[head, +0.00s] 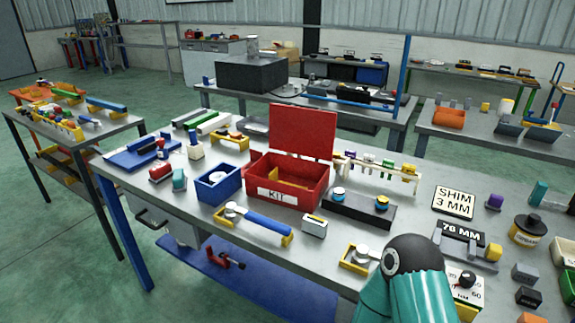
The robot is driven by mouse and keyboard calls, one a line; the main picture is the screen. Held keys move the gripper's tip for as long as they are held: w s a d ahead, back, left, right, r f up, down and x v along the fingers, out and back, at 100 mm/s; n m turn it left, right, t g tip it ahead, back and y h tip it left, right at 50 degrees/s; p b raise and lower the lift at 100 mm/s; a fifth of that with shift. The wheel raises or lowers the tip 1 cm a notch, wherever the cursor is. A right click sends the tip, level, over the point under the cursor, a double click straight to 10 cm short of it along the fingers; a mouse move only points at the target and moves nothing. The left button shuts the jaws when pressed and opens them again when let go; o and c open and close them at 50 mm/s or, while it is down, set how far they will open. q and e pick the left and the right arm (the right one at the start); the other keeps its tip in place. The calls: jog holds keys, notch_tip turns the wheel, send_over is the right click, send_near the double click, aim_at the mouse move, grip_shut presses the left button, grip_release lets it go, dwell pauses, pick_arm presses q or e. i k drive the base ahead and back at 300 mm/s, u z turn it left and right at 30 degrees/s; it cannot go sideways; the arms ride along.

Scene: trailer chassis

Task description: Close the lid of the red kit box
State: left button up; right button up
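The red kit box (288,185) stands on the grey workbench with a white KIT label on its front. Its red lid (303,132) is open and stands roughly upright at the back edge. A yellow piece (290,189) shows inside the box; the rest of the inside is partly hidden by the front wall. A teal and black part of my own arm shows at the lower right, in front of the bench. Neither of my grippers is in view.
A blue bin (218,184) stands left of the box, with a blue-handled tool (258,224) in front.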

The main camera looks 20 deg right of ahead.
aim_at(304, 131)
jog(key=k, duration=1.25)
jog(key=u, duration=0.35)
jog(key=i, duration=1.85)
jog(key=z, duration=0.65)
jog(key=k, duration=0.75)
jog(key=z, duration=0.25)
jog(key=i, duration=0.85)
jog(key=u, duration=0.15)
